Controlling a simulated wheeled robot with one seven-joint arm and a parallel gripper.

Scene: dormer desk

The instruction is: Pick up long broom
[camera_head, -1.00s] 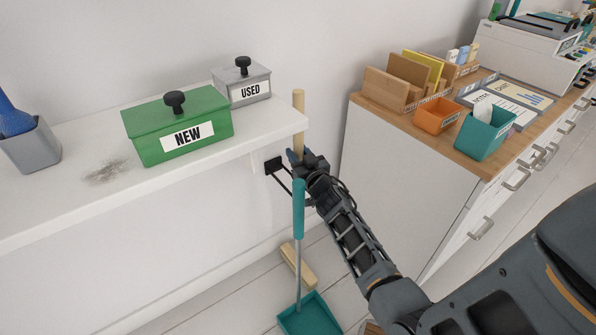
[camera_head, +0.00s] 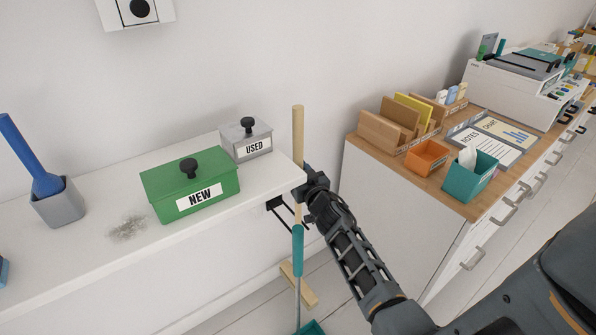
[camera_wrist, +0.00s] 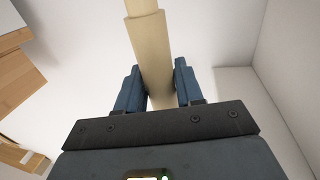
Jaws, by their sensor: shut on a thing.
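The long broom (camera_head: 298,135) has a pale wooden handle standing upright at the end of the white shelf. Its wooden head (camera_head: 299,287) shows low down near the floor. My gripper (camera_head: 304,187) is at the handle beside the shelf's end. In the wrist view the handle (camera_wrist: 152,55) runs between the two blue fingers of my gripper (camera_wrist: 160,88), which are shut on it. The exact contact is partly hidden in the head view. Part of the handle is hidden behind the teal handle of a dustpan.
The teal-handled dustpan (camera_head: 298,250) hangs close in front of the broom by a black wall bracket (camera_head: 279,204). The white shelf (camera_head: 262,188) holds a green NEW box (camera_head: 190,190) and a grey USED box (camera_head: 246,140). A wood-topped cabinet (camera_head: 375,205) stands right of my arm.

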